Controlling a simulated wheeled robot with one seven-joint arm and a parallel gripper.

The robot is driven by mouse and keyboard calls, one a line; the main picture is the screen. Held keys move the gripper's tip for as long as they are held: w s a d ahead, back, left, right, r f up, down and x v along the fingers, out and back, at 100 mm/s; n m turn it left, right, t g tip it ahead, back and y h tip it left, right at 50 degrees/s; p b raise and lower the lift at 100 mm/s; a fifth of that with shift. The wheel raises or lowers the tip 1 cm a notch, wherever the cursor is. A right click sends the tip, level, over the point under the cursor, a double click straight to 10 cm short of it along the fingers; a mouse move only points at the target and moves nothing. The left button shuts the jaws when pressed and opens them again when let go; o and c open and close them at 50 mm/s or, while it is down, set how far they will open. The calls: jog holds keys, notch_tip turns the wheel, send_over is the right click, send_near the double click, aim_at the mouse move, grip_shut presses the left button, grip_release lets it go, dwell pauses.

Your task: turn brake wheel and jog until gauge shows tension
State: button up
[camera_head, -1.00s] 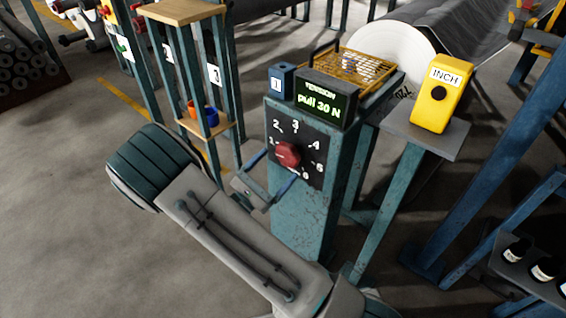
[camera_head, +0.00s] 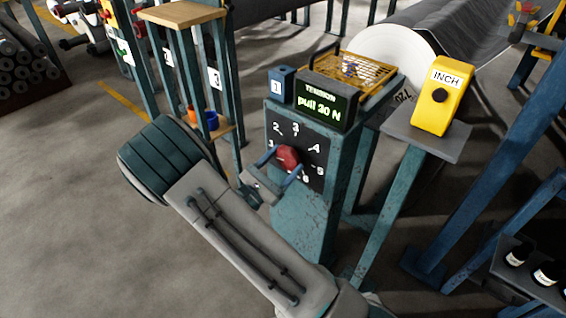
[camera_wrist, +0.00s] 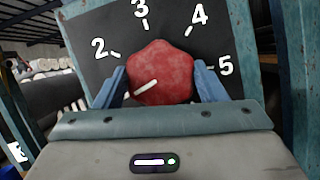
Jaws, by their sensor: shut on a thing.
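The red brake wheel (camera_head: 288,158) is a knob on a black dial plate (camera_head: 315,150) with white numbers, on the front of a teal post. My gripper (camera_head: 279,167) is shut on it, one blue finger on each side. In the wrist view the red wheel (camera_wrist: 162,72) sits between the fingers, and its white mark points to the lower left. The 1 is hidden there. The tension gauge (camera_head: 322,100) shows green text that looks like "pull 30 N"; the first digit is blurry. The yellow INCH box (camera_head: 441,95), with a black button, stands to the right.
The INCH box stands on a grey shelf (camera_head: 428,135). A yellow wire guard (camera_head: 355,68) and a blue block marked 1 (camera_head: 281,83) top the post. A rack (camera_head: 182,15) with orange and blue cups stands left. Open floor lies at left.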

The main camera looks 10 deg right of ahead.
jog(key=shift+m, duration=0.4)
jog(key=m+g, duration=0.1)
jog(key=m, duration=0.2)
jog(key=m+g+p, duration=0.1)
jog(key=m+g, duration=0.1)
jog(key=m, duration=0.1)
jog(key=shift+a+r+g+h, duration=0.1)
jog(key=shift+g+h, duration=0.2)
jog(key=m+g, duration=0.1)
jog(key=m, duration=0.2)
jog(key=m+g+y, duration=0.1)
jog(key=m, duration=0.3)
jog(key=shift+w+g+p, duration=0.1)
jog(key=shift+g+p, duration=0.2)
jog(key=m+y, duration=0.1)
jog(key=m, duration=0.1)
jog(key=m+g+b, duration=0.1)
jog(key=m, duration=0.2)
jog(key=shift+y, duration=0.4)
jog(key=m+y+b, duration=0.1)
jog(key=m+b, duration=0.1)
jog(key=m, duration=0.2)
jog(key=shift+r+y, duration=0.15)
jog(key=shift+y, duration=0.25)
jog(key=o, duration=1)
